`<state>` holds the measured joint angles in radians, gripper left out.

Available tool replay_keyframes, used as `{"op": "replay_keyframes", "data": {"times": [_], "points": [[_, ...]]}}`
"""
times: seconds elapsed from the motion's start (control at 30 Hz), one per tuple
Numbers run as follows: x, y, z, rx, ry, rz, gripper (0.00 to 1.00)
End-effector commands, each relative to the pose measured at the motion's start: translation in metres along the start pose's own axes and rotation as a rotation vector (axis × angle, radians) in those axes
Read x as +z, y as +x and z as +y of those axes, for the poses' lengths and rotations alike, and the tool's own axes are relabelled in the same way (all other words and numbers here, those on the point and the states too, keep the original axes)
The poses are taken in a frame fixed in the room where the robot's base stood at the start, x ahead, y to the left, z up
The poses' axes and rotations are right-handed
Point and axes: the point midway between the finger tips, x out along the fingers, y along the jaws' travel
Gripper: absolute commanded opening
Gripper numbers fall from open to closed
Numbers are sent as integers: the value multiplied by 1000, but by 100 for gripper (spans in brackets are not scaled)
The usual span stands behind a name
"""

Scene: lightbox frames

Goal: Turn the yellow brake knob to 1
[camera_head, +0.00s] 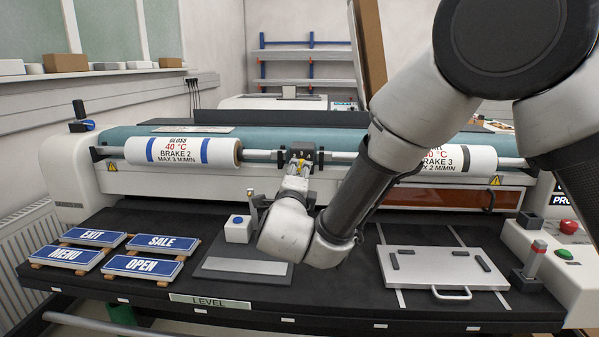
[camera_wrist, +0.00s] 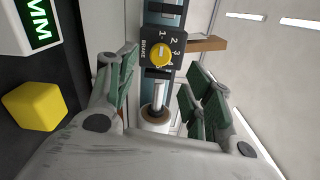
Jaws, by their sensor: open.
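The yellow brake knob (camera_wrist: 160,54) sits on a black plate (camera_wrist: 149,38) lettered BRAKE, with small numbers around it, in the upper middle of the wrist view. The 1, 2 and 3 are legible; the knob's exact setting is too small to read surely. My gripper (camera_wrist: 160,88) is open, with green-padded fingers left and right in the wrist view. The knob shows in the gap beyond the fingers, and nothing is between them.
A roll labelled BRAKE 2 (camera_head: 180,151) is left of my arm, and one labelled BRAKE 3 (camera_head: 458,159) is right, partly covered. Sign plates (camera_head: 164,245) and a silver handled plate (camera_head: 440,268) lie on the dark bench. A yellow block (camera_wrist: 35,105) is left in the wrist view.

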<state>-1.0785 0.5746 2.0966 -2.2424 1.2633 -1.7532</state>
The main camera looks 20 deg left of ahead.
Motion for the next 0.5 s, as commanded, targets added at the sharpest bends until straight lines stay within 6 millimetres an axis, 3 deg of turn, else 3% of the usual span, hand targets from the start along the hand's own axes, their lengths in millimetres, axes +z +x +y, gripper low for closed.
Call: {"op": "replay_keyframes", "data": {"times": [0.2, 0.5], "points": [[1, -39, 0, 1, -2, -3, 51], [0, -50, 0, 0, -1, 0, 51]]}}
